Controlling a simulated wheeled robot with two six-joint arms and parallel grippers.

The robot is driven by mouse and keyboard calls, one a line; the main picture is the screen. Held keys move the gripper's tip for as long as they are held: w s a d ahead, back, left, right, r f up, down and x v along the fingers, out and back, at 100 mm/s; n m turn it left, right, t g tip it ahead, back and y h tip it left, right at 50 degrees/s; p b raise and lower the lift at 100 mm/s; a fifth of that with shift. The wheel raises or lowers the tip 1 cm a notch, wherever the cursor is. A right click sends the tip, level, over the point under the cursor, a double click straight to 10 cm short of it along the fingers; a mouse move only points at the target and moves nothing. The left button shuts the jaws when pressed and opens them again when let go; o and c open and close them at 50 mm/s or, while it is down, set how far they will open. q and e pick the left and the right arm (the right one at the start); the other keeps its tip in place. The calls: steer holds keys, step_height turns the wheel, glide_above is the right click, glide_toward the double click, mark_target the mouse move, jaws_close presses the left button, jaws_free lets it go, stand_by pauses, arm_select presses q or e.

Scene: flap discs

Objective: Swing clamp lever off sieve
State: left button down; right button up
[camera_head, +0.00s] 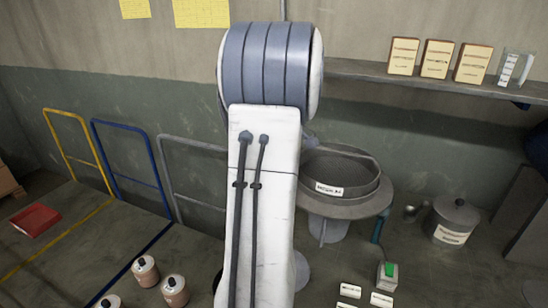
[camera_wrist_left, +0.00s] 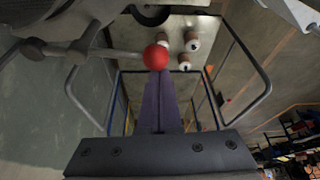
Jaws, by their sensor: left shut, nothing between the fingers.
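The round grey sieve (camera_head: 340,178) with a white label sits on a wide grey flange right of my arm in the head view. A grey bar (camera_head: 352,149) runs over its rim from behind my arm. In the left wrist view a lever rod (camera_wrist_left: 105,52) ends in a red ball knob (camera_wrist_left: 155,57). My left gripper (camera_wrist_left: 157,78) is shut and empty, its fingertips at the knob; I cannot tell whether they touch it. The head view hides this gripper and the knob behind my arm. My right gripper is not in view.
Grey, blue and yellow rails (camera_head: 125,150) stand at the left near a red tray (camera_head: 36,219). Several lidded jars (camera_head: 146,269) stand at lower left. A lidded pot (camera_head: 453,220) and a green-topped box (camera_head: 387,275) are at the right. A shelf (camera_head: 430,83) runs above.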

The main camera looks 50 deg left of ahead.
arm_select(q)
steer(key=shift+w+d, duration=0.1)
steer(key=shift+d, duration=0.3)
stand_by(0.3)
steer(key=s+a+r, duration=0.1)
steer(key=s+a, duration=0.2)
steer(key=v, duration=1)
steer(key=shift+w, duration=0.35)
steer(key=shift+f, duration=0.1)
